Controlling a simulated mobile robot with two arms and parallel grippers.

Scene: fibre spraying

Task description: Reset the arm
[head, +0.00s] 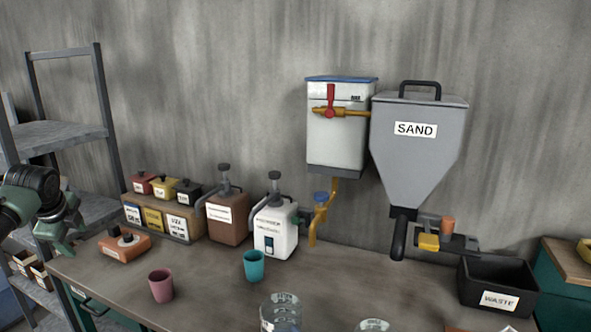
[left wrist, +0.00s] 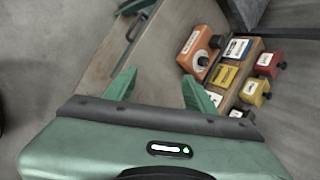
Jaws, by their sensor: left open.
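My left gripper (head: 62,246) is at the left edge of the head view, raised beside the left end of the workbench (head: 200,280). In the left wrist view its two green fingers (left wrist: 158,92) are spread apart with nothing between them. The gripper is open and empty. Past the fingers, the left wrist view shows the bench end, an orange device (left wrist: 197,52) and the labelled box row (left wrist: 232,75). My right gripper is in neither view.
A pink cup (head: 161,285), a teal cup (head: 254,266) and glass beakers (head: 281,312) stand on the bench. Behind are dispensers, including a white one (head: 275,232), and a wall-mounted sand hopper (head: 418,150). A black waste bin (head: 498,284) is at right. A metal shelf (head: 60,135) stands left.

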